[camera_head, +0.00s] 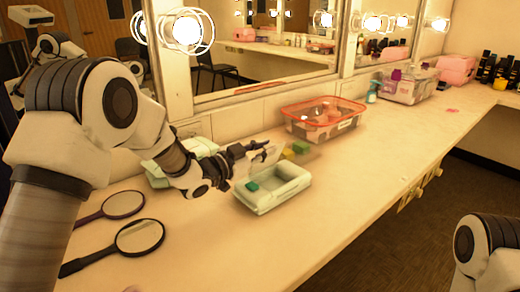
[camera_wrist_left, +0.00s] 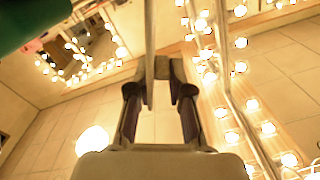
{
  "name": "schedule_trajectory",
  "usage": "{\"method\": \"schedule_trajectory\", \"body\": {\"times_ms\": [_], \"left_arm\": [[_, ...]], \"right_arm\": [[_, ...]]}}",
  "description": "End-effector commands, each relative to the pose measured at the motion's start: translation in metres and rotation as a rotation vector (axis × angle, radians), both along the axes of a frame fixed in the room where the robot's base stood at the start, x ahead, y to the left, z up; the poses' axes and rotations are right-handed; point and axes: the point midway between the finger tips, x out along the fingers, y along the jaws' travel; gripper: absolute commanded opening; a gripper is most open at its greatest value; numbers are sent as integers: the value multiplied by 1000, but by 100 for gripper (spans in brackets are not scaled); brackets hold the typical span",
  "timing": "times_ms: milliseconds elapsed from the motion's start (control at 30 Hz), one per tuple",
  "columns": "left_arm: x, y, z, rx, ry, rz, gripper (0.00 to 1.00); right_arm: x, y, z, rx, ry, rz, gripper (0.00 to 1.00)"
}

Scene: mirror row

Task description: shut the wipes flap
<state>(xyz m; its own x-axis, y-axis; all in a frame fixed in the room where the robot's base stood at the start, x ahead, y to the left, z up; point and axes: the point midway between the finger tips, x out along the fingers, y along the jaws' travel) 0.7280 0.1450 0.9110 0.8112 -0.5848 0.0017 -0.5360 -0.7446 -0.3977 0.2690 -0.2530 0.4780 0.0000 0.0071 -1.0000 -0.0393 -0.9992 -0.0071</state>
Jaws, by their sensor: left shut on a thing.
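The pale green wipes box (camera_head: 272,198) stands on the counter, right of the hand mirrors. Its pale flap (camera_head: 262,160) stands raised at the box's back left side. My left gripper (camera_head: 258,148) is at the flap's upper edge, shut on it. In the left wrist view the fingers (camera_wrist_left: 160,88) close around a thin pale edge (camera_wrist_left: 150,45). A small green piece (camera_head: 252,186) shows at the box's left front corner. My right gripper is out of view; only part of that arm shows at lower right.
A second pale green box (camera_head: 160,172) is behind my left wrist. Two hand mirrors (camera_head: 139,237) lie at left front.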

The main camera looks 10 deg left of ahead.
Motion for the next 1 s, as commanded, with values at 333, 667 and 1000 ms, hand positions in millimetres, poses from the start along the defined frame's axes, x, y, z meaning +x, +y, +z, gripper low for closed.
{"method": "schedule_trajectory", "body": {"times_ms": [333, 667, 1000], "left_arm": [[-4, -5, -4, -1, 6, 0, 0], [-4, -5, -6, -2, 10, -1, 0], [-4, -4, -4, -2, 6, -1, 42]], "right_arm": [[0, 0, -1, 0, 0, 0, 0], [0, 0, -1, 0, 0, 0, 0], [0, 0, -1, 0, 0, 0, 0]]}}
